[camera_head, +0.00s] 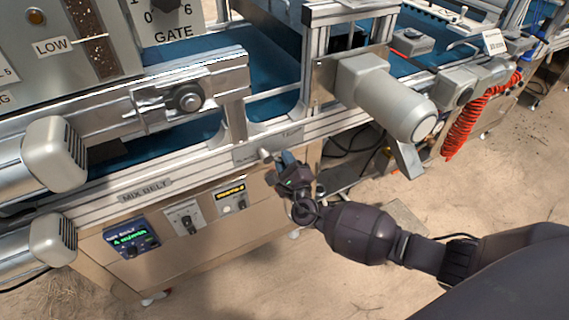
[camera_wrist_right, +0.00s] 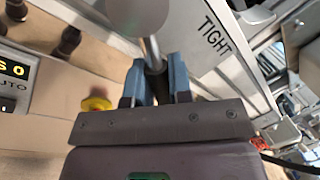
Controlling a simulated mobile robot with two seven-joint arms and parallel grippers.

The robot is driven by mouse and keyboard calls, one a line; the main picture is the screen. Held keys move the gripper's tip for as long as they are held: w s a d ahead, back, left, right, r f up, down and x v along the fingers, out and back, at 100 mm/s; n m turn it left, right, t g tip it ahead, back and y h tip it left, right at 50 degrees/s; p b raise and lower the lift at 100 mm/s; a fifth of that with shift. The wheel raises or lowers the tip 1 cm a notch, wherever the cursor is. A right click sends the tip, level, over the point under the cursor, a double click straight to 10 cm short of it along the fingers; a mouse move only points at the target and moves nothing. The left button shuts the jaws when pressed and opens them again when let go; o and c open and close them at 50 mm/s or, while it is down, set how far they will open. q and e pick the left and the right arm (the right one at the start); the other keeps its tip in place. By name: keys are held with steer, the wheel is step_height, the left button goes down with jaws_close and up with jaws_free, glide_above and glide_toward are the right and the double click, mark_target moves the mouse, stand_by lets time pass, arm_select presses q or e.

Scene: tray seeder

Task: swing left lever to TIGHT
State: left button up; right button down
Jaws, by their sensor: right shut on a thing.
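The left lever (camera_head: 266,155) is a short grey-metal handle on the rail of the mix belt, just below a small label plate (camera_head: 252,151). My right gripper (camera_head: 284,160) reaches it from the right and is shut on it. In the right wrist view the metal rod of the lever (camera_wrist_right: 152,48) runs between the two blue fingers (camera_wrist_right: 156,82). The word TIGHT (camera_wrist_right: 215,35) is printed on the plate right of the rod. A round grey part covers the rod's far end there. My left gripper is not in view.
A control panel with a lit display (camera_head: 131,237) and switches (camera_head: 186,218) sits below the rail. A grey motor (camera_head: 385,98) sticks out above and right of my gripper. A yellow knob (camera_wrist_right: 96,104) lies left of the fingers.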

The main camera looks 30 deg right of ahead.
mark_target(282, 139)
steer(key=shift+w+d+r+n+y+p, duration=0.1)
steer(key=shift+d+r+n+y+p, duration=0.15)
steer(key=shift+r+n, duration=0.3)
steer(key=shift+d+r+n+y+p, duration=0.15)
steer(key=shift+r+n+p, duration=0.2)
steer(key=shift+n, duration=0.3)
steer(key=shift+d+r+n+p, duration=0.1)
steer(key=shift+r+n+p, duration=0.4)
steer(key=shift+n, duration=0.5)
steer(key=n, duration=0.1)
steer(key=n+y+p, duration=0.1)
steer(key=shift+d+r+n, duration=0.1)
steer(key=shift+r+n, duration=0.2)
steer(key=shift+r, duration=0.05)
steer(key=shift+r+n+y+p, duration=0.15)
steer(key=shift+n+y+p, duration=0.25)
steer(key=shift+n+p, duration=0.25)
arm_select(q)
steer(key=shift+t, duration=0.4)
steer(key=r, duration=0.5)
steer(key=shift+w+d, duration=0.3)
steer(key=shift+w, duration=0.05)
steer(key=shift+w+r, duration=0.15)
arm_select(e)
steer(key=shift+n, duration=0.35)
steer(key=c, duration=1)
jaws_free()
steer(key=shift+c, duration=0.2)
